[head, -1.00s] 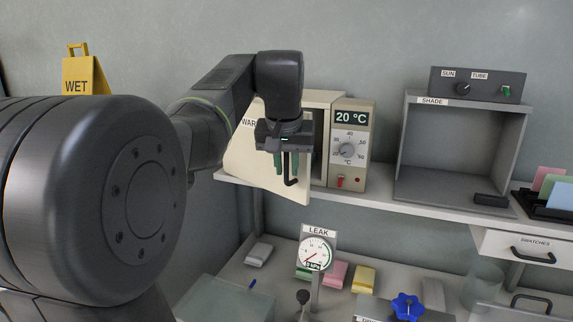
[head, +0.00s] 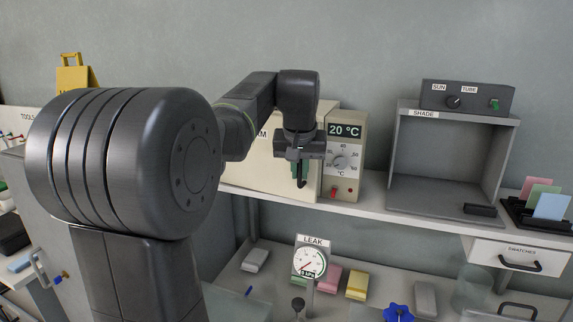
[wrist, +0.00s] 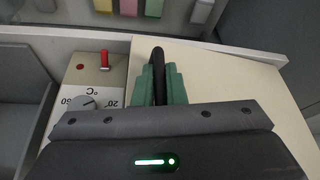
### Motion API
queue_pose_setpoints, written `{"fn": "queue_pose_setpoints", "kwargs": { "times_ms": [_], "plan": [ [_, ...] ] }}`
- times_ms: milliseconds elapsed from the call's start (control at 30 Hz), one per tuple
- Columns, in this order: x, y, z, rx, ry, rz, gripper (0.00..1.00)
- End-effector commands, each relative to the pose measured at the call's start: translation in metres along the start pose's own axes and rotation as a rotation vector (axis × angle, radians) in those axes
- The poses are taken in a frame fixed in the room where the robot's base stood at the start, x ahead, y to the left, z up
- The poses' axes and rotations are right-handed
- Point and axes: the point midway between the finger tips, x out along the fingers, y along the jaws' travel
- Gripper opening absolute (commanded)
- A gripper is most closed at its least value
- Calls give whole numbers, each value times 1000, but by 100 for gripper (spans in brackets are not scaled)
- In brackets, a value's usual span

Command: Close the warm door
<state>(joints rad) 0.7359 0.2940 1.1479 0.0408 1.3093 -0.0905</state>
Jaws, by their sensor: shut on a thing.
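The warm door (head: 268,170) is a cream panel on the left of the warm cabinet, which stands on the shelf. It looks nearly flush with the cabinet front in the head view, though my arm hides part of it. In the wrist view the door (wrist: 215,75) spreads out under my gripper. My gripper (head: 300,172) is at the door's right edge, its green fingers shut on the black door handle (wrist: 157,62). The cabinet's control panel (head: 344,155) shows 20 °C, with a dial and a red switch, just right of my gripper.
The open shade box (head: 440,195) stands to the right on the same shelf (head: 370,210). Below are the leak gauge (head: 310,262), several coloured blocks and a blue knob (head: 399,313). A yellow wet sign (head: 76,76) is at the far left.

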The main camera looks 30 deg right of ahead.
Motion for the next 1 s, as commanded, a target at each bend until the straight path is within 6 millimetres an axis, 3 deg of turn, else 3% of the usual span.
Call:
{"fn": "queue_pose_setpoints", "kwargs": {
  "times_ms": [200,567,600,633,1000],
  "plan": [
    [7,12,-25,3,1,-2,0],
    [10,14,-28,2,7,-2,0],
    [10,14,-28,2,7,-1,13],
    [10,14,-28,2,7,-1,19],
    [6,14,-27,1,4,-1,20]
  ]
}}
